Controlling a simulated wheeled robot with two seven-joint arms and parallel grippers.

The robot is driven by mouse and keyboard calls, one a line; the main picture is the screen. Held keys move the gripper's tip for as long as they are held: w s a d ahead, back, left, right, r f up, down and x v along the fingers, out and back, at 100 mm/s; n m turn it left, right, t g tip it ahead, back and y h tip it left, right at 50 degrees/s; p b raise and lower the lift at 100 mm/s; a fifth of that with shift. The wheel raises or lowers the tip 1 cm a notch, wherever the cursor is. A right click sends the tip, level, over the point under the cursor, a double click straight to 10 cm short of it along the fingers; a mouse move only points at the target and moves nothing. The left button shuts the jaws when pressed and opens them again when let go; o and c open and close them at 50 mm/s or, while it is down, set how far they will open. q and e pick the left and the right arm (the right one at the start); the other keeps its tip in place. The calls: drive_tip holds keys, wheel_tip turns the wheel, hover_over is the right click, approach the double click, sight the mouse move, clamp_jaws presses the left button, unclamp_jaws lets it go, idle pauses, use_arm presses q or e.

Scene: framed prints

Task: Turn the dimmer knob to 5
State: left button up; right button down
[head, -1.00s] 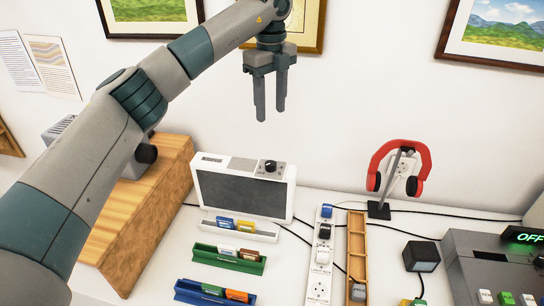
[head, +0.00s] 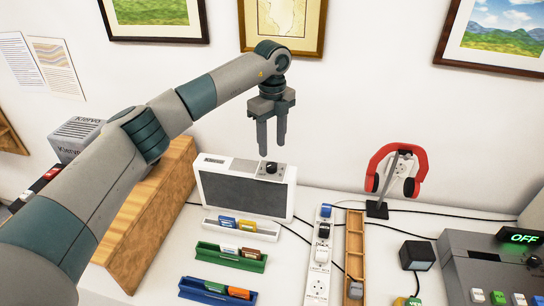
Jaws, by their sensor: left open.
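The dimmer knob is probably the small black round knob (head: 271,167) on the top right of a white box with a dark grey front panel (head: 240,193). Its setting is too small to read. My left gripper (head: 271,152) points down with its two fingers apart, just above or in front of the knob in the picture. I see nothing between the fingers, and I cannot tell whether they touch the knob. My right gripper is not in view.
A wooden block (head: 150,220) stands left of the white box. White, green and blue trays with small cards lie in front. A power strip (head: 318,260), a wooden tray (head: 355,240), red headphones (head: 397,165) on a stand and a grey console (head: 490,265) are to the right.

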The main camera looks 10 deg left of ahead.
sight(272, 165)
use_arm(q)
wheel_tip(272, 165, down, 7)
drive_tip(key=shift+f+p, duration=0.2)
drive_tip(key=shift+p, duration=0.95)
drive_tip(key=shift+c, duration=0.7)
drive_tip(key=c, duration=0.9)
